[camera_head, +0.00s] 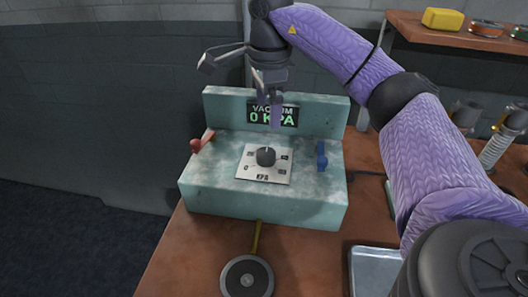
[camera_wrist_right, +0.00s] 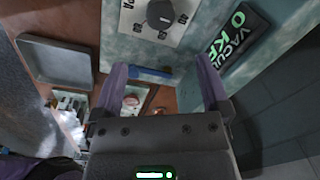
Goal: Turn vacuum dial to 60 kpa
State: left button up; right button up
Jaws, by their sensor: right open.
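The vacuum dial (camera_head: 266,156) is a dark round knob on a pale plate with small markings, on top of a worn teal box (camera_head: 225,200). A light mark shows on the knob's far side. The display (camera_head: 271,114) behind it reads "VACUUM 0 KPA". My right gripper (camera_head: 275,118) hangs above and behind the dial, in front of the display, apart from the knob. In the right wrist view the gripper (camera_wrist_right: 160,75) has its two fingers wide apart with nothing held, and the dial (camera_wrist_right: 160,14) is at the top, beyond the fingertips. My left gripper is out of view.
A red lever (camera_head: 201,142) and a blue lever (camera_head: 322,156) flank the dial. A round black-and-grey piece (camera_head: 246,276) lies in front of the box. A metal tray (camera_head: 375,268) is at front right. A shelf (camera_head: 425,34) holds a yellow block (camera_head: 443,19).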

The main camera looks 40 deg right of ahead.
aim_at(267, 152)
notch_tip(267, 152, down, 3)
jog(key=shift+w+r+b, duration=0.1)
jog(key=shift+r+b, duration=0.05)
jog(key=shift+b, duration=0.2)
notch_tip(267, 152, down, 7)
jog(key=b, duration=0.2)
jog(key=shift+w+f+b, duration=0.1)
jog(key=shift+f+b, duration=0.1)
jog(key=shift+b, duration=0.1)
jog(key=shift+f, duration=0.6)
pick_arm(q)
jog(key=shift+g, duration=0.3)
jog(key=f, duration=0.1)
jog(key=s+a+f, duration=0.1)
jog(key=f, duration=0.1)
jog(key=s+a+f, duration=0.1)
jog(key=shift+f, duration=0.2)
pick_arm(e)
jog(key=shift+c, duration=0.2)
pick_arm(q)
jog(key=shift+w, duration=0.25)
pick_arm(e)
jog(key=shift+r, duration=0.1)
jog(key=c, duration=1.2)
